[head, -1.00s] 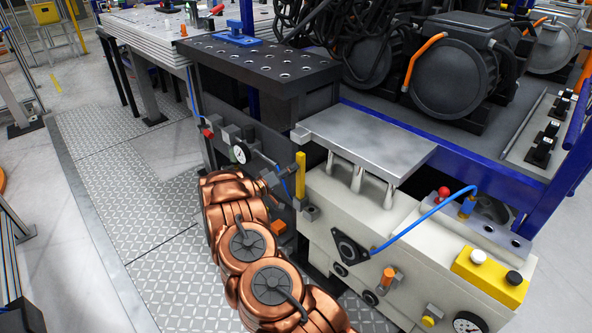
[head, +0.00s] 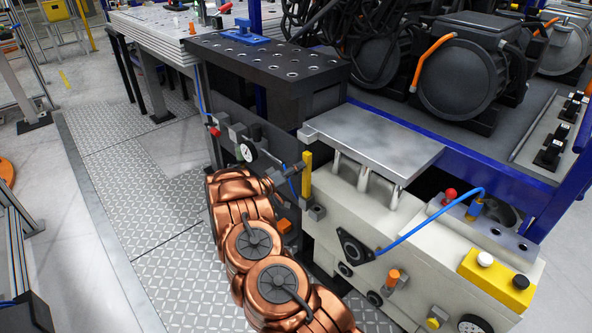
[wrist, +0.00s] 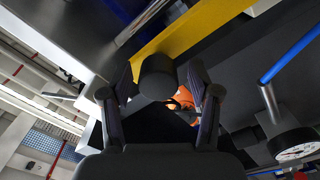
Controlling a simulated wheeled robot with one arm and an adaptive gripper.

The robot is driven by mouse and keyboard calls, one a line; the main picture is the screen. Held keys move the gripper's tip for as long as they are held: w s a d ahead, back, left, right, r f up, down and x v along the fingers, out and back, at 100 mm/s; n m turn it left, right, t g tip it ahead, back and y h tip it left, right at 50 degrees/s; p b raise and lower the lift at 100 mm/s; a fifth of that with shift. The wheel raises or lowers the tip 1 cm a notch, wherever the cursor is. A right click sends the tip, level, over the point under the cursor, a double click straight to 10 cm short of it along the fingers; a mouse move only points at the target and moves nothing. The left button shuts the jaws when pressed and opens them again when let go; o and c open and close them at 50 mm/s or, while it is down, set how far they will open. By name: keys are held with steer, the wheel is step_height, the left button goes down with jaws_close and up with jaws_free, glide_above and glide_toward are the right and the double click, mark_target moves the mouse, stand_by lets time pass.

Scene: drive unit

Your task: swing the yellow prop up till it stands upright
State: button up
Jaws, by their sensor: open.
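The yellow prop (head: 307,175) is a short flat bar that looks about vertical in the head view, beside the left corner of the steel plate (head: 375,140). Its lower end is near a small grey block (head: 317,212). In the wrist view the prop (wrist: 195,32) runs slantwise just beyond the fingers. My gripper (head: 288,178) is just left of the prop, small and partly hidden by my copper-coloured arm. In the wrist view my gripper (wrist: 160,82) has its fingers spread. A dark round knob (wrist: 158,76) shows between them; I cannot tell whether they touch it.
A pressure gauge (head: 247,151) and an orange block (head: 285,226) are close to my wrist. A blue hose (head: 430,222) arches over the cream housing (head: 400,240) at right. A black perforated table (head: 265,65) stands behind. The tread-plate floor (head: 120,200) at left is clear.

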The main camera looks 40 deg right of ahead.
steer(key=a, duration=1.2)
steer(key=shift+s, duration=0.3)
